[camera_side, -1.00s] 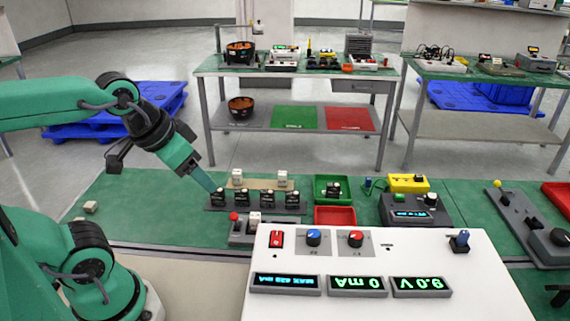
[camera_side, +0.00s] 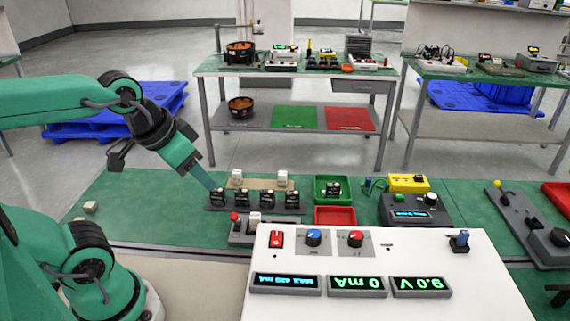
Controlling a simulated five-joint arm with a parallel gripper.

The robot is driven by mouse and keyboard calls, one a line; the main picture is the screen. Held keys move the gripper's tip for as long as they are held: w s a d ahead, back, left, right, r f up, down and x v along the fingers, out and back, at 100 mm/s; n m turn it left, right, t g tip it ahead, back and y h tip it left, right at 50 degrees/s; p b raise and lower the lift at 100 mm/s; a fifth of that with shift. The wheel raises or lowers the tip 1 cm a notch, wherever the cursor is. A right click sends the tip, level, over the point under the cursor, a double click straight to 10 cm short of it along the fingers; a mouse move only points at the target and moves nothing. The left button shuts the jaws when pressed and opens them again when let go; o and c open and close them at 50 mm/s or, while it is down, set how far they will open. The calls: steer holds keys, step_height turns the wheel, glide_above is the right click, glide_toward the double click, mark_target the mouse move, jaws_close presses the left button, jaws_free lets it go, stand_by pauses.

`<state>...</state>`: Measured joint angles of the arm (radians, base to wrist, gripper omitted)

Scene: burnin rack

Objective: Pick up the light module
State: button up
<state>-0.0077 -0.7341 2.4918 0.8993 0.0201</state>
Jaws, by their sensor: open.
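My gripper (camera_side: 212,186) is tilted down to the right, with its tips at the left end of a dark rack (camera_side: 255,208). It is open; I cannot see anything held between the fingers. The rack holds a row of several small dark modules, among them a leftmost one (camera_side: 218,197) right by my fingertips. Whether the fingers are around it or only beside it, I cannot tell. Light-coloured modules stand behind the row, one on the left (camera_side: 237,177) and one on the right (camera_side: 282,176). Another light block (camera_side: 90,207) lies alone on the green mat at the left.
A green tray (camera_side: 318,197) holding a dark module and an empty red tray (camera_side: 335,216) stand right of the rack. A white panel (camera_side: 420,250) with knobs and displays fills the front. A switch box (camera_side: 240,236) sits before the rack. The mat's left part is mostly clear.

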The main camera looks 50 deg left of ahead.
steer(key=w, duration=0.1)
steer(key=m+g, duration=0.5)
steer(key=m, duration=0.4)
glide_above(217, 189)
steer(key=f, duration=0.9)
steer(key=d+f, duration=0.1)
steer(key=f, duration=0.4)
steer(key=shift+w+f, duration=0.1)
steer(key=shift+a+f+g, duration=0.3)
steer(key=shift+a+f, duration=0.15)
steer(key=shift+f, duration=3.95)
jaws_close()
